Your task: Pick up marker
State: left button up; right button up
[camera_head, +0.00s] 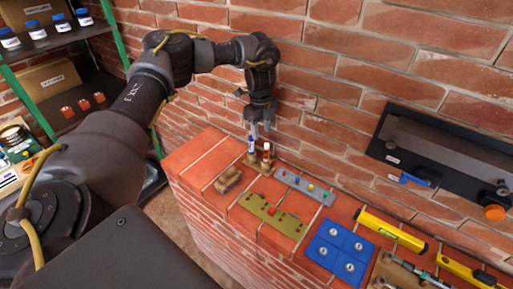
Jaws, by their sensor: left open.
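Two upright markers stand in a small brown holder (257,161) near the back left of the brick ledge, against the wall. One is a white marker with blue (251,145); the other is a white marker with red (266,150). My left gripper (262,129) points down from above, right over the markers. It is open, with its fingertips close to the marker tops. I cannot tell whether a finger touches either marker. My right gripper is not in view.
The brick ledge (205,155) also holds a tan block (228,180), an olive plate (268,216), a grey plate (304,186), a blue panel (340,251) and yellow levels (391,230). A black wall tray (435,152) is at right. Shelves (75,52) stand at left.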

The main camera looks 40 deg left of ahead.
aim_at(251, 136)
pick_arm(q)
jog(key=shift+n, duration=0.7)
jog(key=a+b, duration=0.1)
jog(key=a, duration=0.1)
jog(key=a+r, duration=0.1)
jog(key=a, duration=0.1)
jog(key=shift+a+b, duration=0.1)
jog(key=shift+b, duration=0.3)
jog(key=shift+a+r, duration=0.3)
jog(key=shift+a, duration=0.05)
notch_tip(251, 136, down, 5)
jog(key=shift+s, duration=0.15)
jog(key=shift+f, duration=0.3)
jog(key=shift+p, duration=0.3)
jog(key=f+p, duration=0.1)
jog(key=f, duration=0.2)
jog(key=f+p, duration=0.1)
jog(key=shift+w+f+p, duration=0.2)
jog(key=shift+w+p, duration=0.1)
jog(key=shift+f, duration=0.4)
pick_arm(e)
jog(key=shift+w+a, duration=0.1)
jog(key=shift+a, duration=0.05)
pick_arm(q)
jog(key=shift+r, duration=0.1)
jog(key=shift+c, duration=0.3)
